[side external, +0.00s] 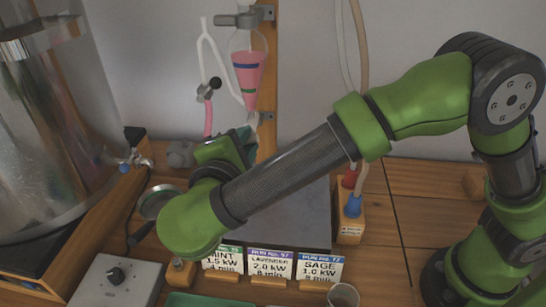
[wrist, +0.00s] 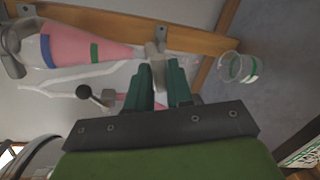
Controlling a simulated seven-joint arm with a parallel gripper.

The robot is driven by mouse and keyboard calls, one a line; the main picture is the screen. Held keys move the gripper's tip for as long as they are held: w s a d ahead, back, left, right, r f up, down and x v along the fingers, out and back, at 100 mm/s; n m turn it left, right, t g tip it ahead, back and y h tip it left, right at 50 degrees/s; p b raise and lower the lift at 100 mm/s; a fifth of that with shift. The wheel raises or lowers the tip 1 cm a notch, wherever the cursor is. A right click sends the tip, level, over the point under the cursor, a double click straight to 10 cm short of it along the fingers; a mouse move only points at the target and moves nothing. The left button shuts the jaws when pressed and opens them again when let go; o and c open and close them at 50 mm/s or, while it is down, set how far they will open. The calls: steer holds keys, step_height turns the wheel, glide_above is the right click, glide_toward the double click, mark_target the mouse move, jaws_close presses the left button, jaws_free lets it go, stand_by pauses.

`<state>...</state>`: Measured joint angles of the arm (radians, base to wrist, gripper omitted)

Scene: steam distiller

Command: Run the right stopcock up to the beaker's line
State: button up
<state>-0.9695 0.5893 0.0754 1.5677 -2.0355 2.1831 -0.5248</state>
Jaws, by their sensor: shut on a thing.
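A glass funnel (side external: 248,75) with pink contents and blue and green bands hangs on a wooden post; it lies sideways in the wrist view (wrist: 90,50). A pale stopcock (wrist: 156,50) sits at its narrow end. My gripper (wrist: 161,72) is shut on this stopcock, its dark green fingers on either side. My arm hides the beaker in the side view.
A large steel vessel (side external: 45,120) stands at left. Cards for mint, lavender (side external: 270,264) and sage line the front. A control box (side external: 115,283) with a knob is front left, and a small cup (side external: 343,295) is at the front edge.

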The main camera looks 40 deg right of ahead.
steer(key=shift+s+f, duration=0.1)
steer(key=shift+f, duration=0.05)
steer(key=shift+o, duration=0.2)
steer(key=shift+n+g+h, duration=0.3)
steer(key=shift+n, duration=1.1)
steer(key=shift+n+h, duration=0.3)
steer(key=shift+n, duration=0.2)
